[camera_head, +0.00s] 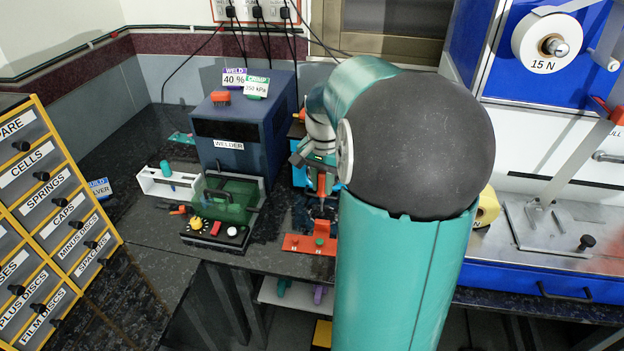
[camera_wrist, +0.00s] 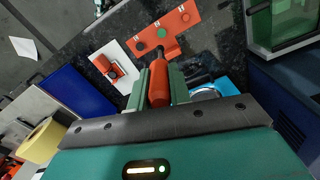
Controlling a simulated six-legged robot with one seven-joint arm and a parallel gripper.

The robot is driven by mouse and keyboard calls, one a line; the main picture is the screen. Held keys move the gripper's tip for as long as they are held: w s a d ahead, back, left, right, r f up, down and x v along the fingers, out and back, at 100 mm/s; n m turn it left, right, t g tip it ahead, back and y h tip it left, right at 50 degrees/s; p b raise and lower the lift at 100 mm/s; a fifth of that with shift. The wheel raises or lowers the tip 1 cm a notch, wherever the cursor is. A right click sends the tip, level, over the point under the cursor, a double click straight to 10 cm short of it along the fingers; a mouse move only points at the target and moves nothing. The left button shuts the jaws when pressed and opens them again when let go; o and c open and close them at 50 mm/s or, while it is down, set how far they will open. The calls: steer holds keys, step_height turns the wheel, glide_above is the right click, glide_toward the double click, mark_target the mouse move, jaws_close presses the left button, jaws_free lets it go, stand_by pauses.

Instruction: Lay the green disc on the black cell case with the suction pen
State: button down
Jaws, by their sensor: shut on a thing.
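My gripper (camera_wrist: 160,85) is shut on the suction pen (camera_wrist: 159,82), an orange-red pen with a dark tip, gripped between two green fingers. The pen also shows in the head view (camera_head: 321,185), pointing down. An orange plate (camera_wrist: 186,19) with several round spots lies past the pen tip. A small green disc (camera_wrist: 161,33) sits on its middle, just beyond the tip. A dark round spot (camera_wrist: 140,46) on the plate may be the black cell case; I cannot tell. I cannot tell whether the tip touches anything. The plate also shows in the head view (camera_head: 294,243).
A white plate (camera_wrist: 124,80) with an orange block lies beside the pen. A blue item (camera_wrist: 230,87) is on its other side. The welder (camera_head: 235,120) and a box with a green clear cover (camera_head: 228,203) stand left of my arm. Labelled drawers (camera_head: 40,200) stand far left.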

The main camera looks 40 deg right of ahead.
mark_target(321, 197)
steer(key=shift+w+a+f, duration=0.1)
steer(key=shift+w+f, duration=0.05)
steer(key=shift+w, duration=0.2)
steer(key=shift+s, duration=0.15)
step_height(321, 197, down, 5)
step_height(321, 197, down, 2)
steer(key=shift+f, duration=1.8)
steer(key=shift+f, duration=0.4)
stand_by(0.4)
steer(key=shift+r, duration=3.25)
